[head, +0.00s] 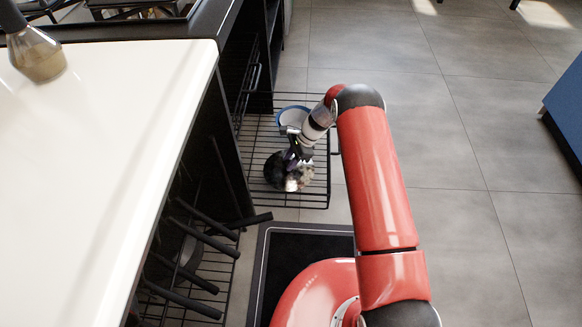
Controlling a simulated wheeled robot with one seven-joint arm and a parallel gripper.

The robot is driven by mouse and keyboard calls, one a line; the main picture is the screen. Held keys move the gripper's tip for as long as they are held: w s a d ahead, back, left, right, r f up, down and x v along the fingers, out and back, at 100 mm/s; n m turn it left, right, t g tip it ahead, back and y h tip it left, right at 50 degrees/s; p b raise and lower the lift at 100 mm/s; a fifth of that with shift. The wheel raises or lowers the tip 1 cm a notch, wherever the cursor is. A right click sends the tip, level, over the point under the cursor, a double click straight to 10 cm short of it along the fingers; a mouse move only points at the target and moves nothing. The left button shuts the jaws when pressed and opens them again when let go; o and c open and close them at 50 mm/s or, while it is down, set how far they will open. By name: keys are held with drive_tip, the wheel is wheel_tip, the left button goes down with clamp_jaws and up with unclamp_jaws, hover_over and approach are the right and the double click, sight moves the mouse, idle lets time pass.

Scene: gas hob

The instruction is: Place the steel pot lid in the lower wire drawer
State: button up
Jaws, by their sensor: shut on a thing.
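A pulled-out black wire drawer (322,190) extends from the dark cabinet over the grey floor in the head view. My gripper (297,162) points down over it and is shut on a small mottled thing, dark on the left and bright on the right, which looks like the steel pot lid (279,171) with reflections. My wrist and gripper partly cover the lid. I cannot tell whether the lid touches the drawer's wires or hangs just above them.
A blue-and-white bowl (292,116) sits in the drawer behind my gripper. A white counter (95,170) with a glass bottle (38,55) fills the left. Dark bars (205,240) stick out below it. A blue panel (565,105) stands right; the floor between is free.

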drive_tip(key=shift+f, duration=2.1)
drive_tip(key=shift+f+b, duration=0.15)
drive_tip(key=shift+b, duration=0.2)
drive_tip(key=o, duration=1.1)
